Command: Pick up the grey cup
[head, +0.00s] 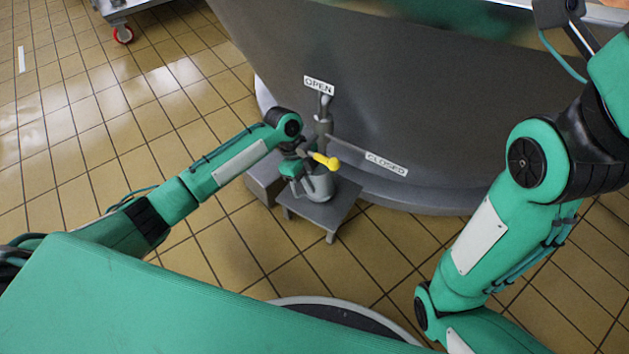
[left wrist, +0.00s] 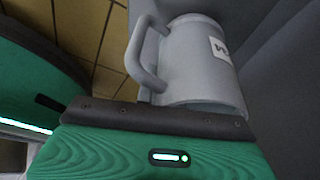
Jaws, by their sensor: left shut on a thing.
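The grey cup (head: 321,188) is at the small grey stand in front of the big vat in the head view. My left gripper (head: 299,178) is at the cup's left side and shut on it. In the left wrist view the grey cup (left wrist: 205,65) shows large, with its handle at the left and a white label on its side. I cannot tell whether the cup's base touches the stand. My right gripper is not in view.
The vat (head: 400,110) fills the back, with "OPEN" and "CLOSED" labels. A valve with a yellow handle (head: 326,161) is right above the cup. The small stand (head: 325,214) is below it. A wheeled cart (head: 120,10) is at top left.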

